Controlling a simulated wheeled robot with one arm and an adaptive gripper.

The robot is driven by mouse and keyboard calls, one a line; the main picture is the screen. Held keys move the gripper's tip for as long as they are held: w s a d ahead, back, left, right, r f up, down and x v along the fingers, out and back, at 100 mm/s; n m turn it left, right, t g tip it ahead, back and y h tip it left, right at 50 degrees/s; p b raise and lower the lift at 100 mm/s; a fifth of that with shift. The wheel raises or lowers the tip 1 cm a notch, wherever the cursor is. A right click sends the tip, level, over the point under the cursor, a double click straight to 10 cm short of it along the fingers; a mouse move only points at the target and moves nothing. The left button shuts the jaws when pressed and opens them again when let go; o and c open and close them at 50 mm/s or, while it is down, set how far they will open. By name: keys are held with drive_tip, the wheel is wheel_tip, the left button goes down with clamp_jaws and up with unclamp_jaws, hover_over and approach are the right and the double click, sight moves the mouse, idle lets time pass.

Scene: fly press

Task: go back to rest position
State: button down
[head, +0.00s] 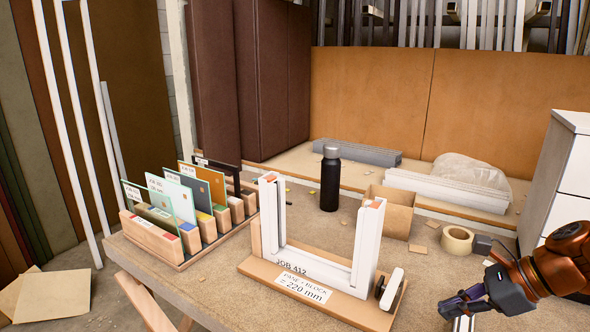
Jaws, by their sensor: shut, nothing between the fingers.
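My gripper (464,306) is at the lower right of the head view, at the end of my orange and dark arm. It is shut and empty, low over the right part of the workbench (432,268). A short pale upright piece shows just below its fingertips; I cannot tell if they touch. To its left stands the white U-shaped frame (366,247) on a wooden base with labels reading "JOB 412" and "PANE + BLOCK = 220 mm". A white and black clamp-like part (390,290) sits at the frame's right end.
A wooden rack (155,238) holds several labelled panes at the left. A white drawer cabinet (566,180) borders the right side. Long white profiles (452,190) lie at the back.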

drive_tip(key=s+a+f+n+g+h, duration=0.1)
drive_tip(key=s+a+f+n+g, duration=0.15)
drive_tip(key=a+n, duration=0.3)
drive_tip(key=s+a+f+n+g+h, duration=0.1)
drive_tip(key=s+a+f+n+g, duration=0.1)
drive_tip(key=s+a+n, duration=0.4)
drive_tip(key=s+a+f+n+g+h, duration=0.1)
drive_tip(key=s+f+n+h, duration=0.3)
drive_tip(key=s+n, duration=0.5)
drive_tip(key=shift+s+a+f+n+g+h, duration=0.35)
drive_tip(key=shift+n+h, duration=0.35)
drive_tip(key=shift+n, duration=0.55)
drive_tip(key=shift+w+r, duration=0.1)
drive_tip(key=shift+w, duration=0.05)
